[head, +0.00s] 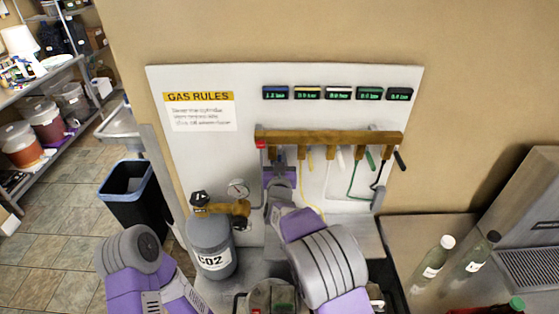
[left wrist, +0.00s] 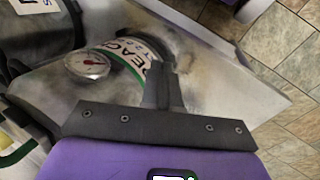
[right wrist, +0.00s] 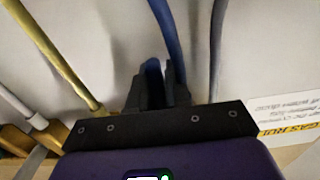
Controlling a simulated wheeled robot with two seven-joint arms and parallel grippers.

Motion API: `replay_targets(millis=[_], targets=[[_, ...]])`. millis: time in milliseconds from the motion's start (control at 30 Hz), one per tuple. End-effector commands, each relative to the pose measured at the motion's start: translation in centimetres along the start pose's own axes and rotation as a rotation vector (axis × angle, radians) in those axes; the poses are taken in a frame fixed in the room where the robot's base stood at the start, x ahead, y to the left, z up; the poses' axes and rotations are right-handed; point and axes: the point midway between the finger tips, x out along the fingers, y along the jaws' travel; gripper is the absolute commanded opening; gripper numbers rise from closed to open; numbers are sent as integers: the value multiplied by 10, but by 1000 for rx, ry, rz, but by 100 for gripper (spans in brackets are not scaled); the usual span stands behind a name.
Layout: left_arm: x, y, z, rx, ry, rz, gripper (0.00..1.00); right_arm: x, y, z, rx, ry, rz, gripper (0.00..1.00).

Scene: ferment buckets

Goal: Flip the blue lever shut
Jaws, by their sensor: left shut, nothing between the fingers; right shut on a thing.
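The blue lever (right wrist: 152,67) shows as a short blue piece between the fingers of my right gripper (right wrist: 160,88), which is shut on it. In the head view my right gripper (head: 279,160) is at the left part of the brass manifold (head: 330,137) on the white wall board, and the lever is mostly hidden there. A blue hose (right wrist: 166,25) runs just behind the fingers. My left gripper (left wrist: 162,86) is shut and empty, above a metal surface; its fingers are outside the head view.
Yellow (head: 310,160), white (head: 340,157), green (head: 369,160) and black (head: 400,160) levers sit farther right on the manifold. A grey CO2 cylinder (head: 211,245) with a gauge (head: 238,188) stands left of my right arm. Bottles (head: 434,261) stand at the right.

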Motion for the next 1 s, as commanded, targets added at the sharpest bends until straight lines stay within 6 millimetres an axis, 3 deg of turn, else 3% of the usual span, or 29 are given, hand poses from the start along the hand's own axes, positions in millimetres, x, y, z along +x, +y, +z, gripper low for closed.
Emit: replay_targets(millis=[233,433,1000], targets=[[-4,2,0,0,0,0,0,-1,0,-1,0,-14,0,0],[-20,8,1,0,0,0,0,-4,0,-3,1,-83,1,0],[-107,40,5,0,0,0,0,-24,0,-4,-1,-441,0,0]])
